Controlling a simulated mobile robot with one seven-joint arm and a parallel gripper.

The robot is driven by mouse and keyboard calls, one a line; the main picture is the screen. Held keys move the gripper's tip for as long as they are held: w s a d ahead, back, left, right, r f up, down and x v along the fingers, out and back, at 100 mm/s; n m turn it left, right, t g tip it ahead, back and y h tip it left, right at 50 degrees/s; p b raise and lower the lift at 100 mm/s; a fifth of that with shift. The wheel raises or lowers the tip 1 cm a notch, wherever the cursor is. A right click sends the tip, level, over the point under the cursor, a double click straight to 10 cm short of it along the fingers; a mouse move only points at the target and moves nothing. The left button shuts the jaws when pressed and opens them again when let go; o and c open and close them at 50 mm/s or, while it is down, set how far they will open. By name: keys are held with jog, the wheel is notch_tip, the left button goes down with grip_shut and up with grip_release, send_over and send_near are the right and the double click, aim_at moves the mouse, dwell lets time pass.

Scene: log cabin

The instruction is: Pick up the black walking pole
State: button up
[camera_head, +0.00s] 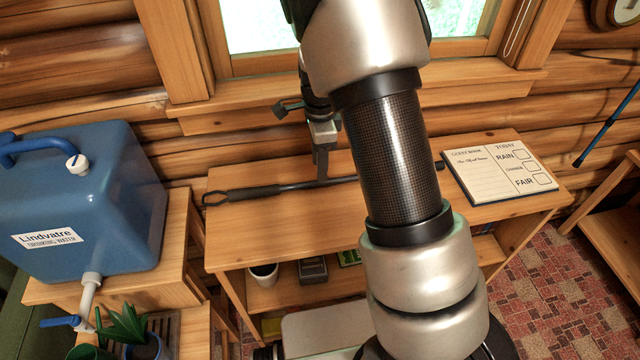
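The black walking pole (268,191) lies flat across the wooden console table (250,232) under the window. Its looped strap end is at the left, and its middle passes behind my arm. My gripper (321,178) points down at the pole, just left of my arm's dark link. Its fingertips overlap the pole's shaft in the picture. Only one finger shows clearly, so I cannot tell whether the fingers are closed on the pole or around it.
An open guest book (500,170) lies at the table's right end. A blue water container (90,200) stands on a wooden stand at the left. A blue pole (606,126) leans at the far right. A mug (263,274) and other items sit on the lower shelf.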

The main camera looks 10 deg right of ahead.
aim_at(331, 181)
jog(key=shift+f+b, duration=0.45)
jog(key=shift+f, duration=2.25)
jog(key=shift+w, duration=0.1)
grip_shut()
